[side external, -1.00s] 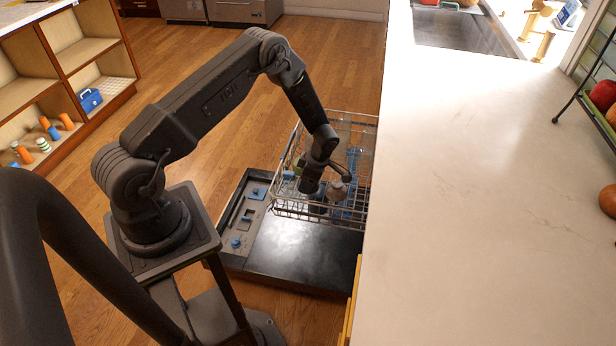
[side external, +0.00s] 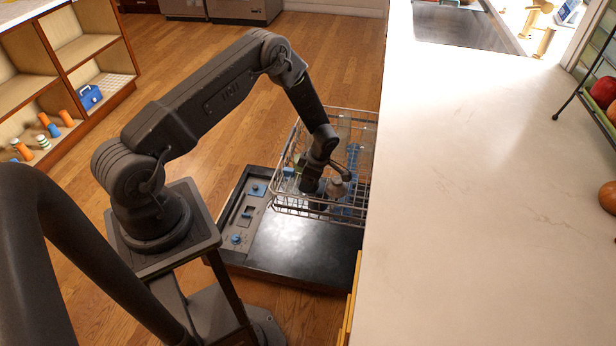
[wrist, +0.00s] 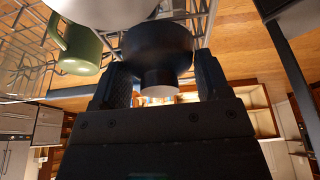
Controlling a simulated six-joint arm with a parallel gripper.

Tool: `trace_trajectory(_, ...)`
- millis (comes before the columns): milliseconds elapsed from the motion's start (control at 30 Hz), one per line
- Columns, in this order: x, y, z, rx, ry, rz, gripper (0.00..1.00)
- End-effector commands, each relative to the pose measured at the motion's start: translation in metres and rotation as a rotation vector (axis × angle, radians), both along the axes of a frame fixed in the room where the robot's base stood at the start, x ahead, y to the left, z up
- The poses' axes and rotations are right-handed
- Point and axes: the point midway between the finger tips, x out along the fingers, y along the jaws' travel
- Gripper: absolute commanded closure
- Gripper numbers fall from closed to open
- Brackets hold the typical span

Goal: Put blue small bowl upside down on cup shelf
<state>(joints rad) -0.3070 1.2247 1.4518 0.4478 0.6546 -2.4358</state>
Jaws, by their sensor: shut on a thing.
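The small bowl (wrist: 160,45), very dark blue, is in the wrist view between the two fingers of my gripper (wrist: 162,72). Its round foot (wrist: 158,82) faces the camera, and its wider body lies beyond it. The fingers are shut on it from both sides. In the side view my gripper (side external: 322,178) is low inside the wire dish rack (side external: 320,215); the bowl is mostly hidden there by the gripper and wires. I cannot tell whether the bowl touches the cup shelf.
A green mug (wrist: 78,42) and a pale rounded dish (wrist: 100,6) are close to the bowl in the wrist view. Rack wires surround the gripper. The open dishwasher door (side external: 290,250) lies below the rack, and the pale counter (side external: 470,200) borders it on the right.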

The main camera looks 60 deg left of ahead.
Motion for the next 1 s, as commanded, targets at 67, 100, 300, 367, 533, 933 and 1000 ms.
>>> trace_trajectory(67,0.000,0.000,-0.002,-0.002,-0.001,-0.002,0.26)
trace_trajectory(100,0.000,0.000,-0.002,-0.002,-0.001,-0.002,0.22)
trace_trajectory(300,0.000,0.000,-0.003,-0.001,-0.003,-0.002,0.03)
trace_trajectory(367,0.000,0.001,-0.003,-0.001,-0.005,-0.002,0.01)
trace_trajectory(533,0.001,0.002,-0.003,0.000,-0.007,-0.001,0.02)
trace_trajectory(933,0.005,-0.002,0.016,0.002,-0.009,0.000,0.01)
trace_trajectory(1000,0.008,-0.005,0.030,0.001,-0.008,-0.001,0.01)
